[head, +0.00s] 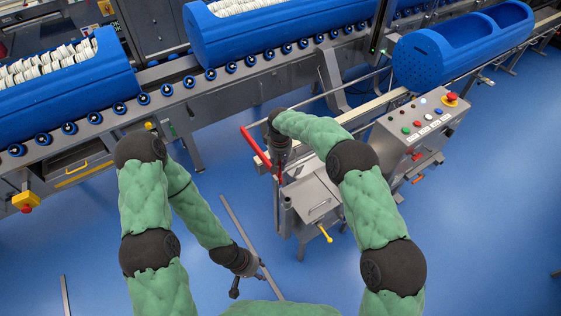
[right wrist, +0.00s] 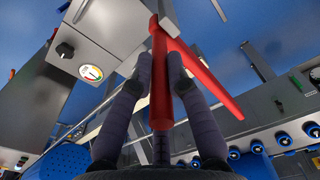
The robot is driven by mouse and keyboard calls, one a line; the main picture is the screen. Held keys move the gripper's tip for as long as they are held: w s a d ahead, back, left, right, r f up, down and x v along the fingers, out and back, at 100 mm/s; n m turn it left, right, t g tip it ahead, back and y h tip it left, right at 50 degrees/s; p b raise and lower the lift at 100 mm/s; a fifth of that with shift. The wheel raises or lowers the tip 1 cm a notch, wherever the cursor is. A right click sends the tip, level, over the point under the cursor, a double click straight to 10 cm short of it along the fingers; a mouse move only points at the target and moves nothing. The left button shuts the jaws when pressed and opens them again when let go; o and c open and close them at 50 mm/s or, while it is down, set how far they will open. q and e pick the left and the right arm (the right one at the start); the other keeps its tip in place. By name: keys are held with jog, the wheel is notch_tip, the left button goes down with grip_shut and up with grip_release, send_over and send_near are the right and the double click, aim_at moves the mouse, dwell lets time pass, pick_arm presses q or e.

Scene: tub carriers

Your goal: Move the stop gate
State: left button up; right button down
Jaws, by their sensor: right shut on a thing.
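The stop gate appears as a red bar (head: 256,147) at the end of the rail beside the grey control cabinet. In the right wrist view a red upright handle (right wrist: 160,85) stands between my fingers, and a red bar (right wrist: 205,80) slants off to the right. My right gripper (head: 279,165) points down beside the red bar. In the right wrist view its two fingers (right wrist: 161,75) are closed on the handle. My left gripper (head: 235,290) hangs low over the blue floor, away from the gate. Its fingers are too small to read.
A roller conveyor (head: 145,98) carries two blue tubs (head: 70,95) (head: 265,35) with white pieces. Another blue tub (head: 460,45) lies at the right end of the rail. A control panel (head: 425,120) with buttons stands right of my right arm. The floor (head: 490,220) is clear at right.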

jog(key=shift+w+a+r, duration=0.1)
jog(key=shift+w, duration=0.1)
dwell(0.3)
jog(key=c, duration=1.2)
grip_release()
notch_tip(320, 180, up, 12)
jog(key=shift+s+f, duration=0.1)
jog(key=shift+f, duration=0.1)
